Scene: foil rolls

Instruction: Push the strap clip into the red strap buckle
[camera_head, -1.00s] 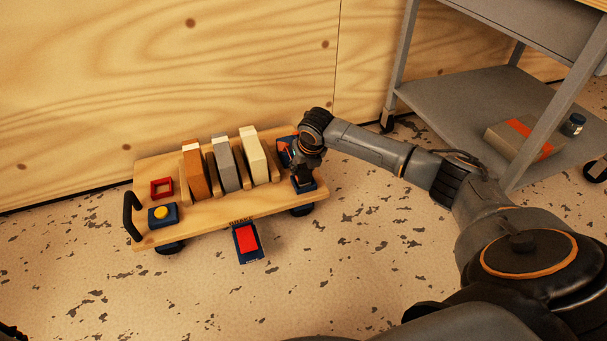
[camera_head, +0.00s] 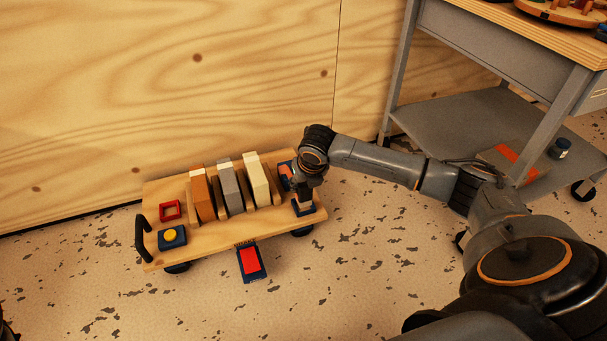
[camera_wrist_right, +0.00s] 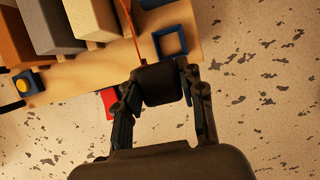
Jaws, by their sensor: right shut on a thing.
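The red strap buckle (camera_head: 171,210) is an open red square frame at the left end of the wooden cart top (camera_head: 215,239). My right gripper (camera_head: 304,193) is at the cart's right end, away from the red buckle. In the right wrist view its fingers (camera_wrist_right: 160,90) are shut on a dark block that appears to be the strap clip (camera_wrist_right: 161,84). A thin orange strap (camera_wrist_right: 131,32) runs up from it. A blue square frame (camera_wrist_right: 185,42) lies just beyond the clip. My left gripper is not in view.
Orange, grey and cream upright blocks (camera_head: 261,180) stand mid-cart, between the gripper and the red buckle. A yellow button (camera_head: 171,235) sits near the buckle. A red pedal (camera_head: 249,261) juts out in front. A plywood wall (camera_head: 100,120) stands behind; a grey shelf table (camera_head: 450,125) is right.

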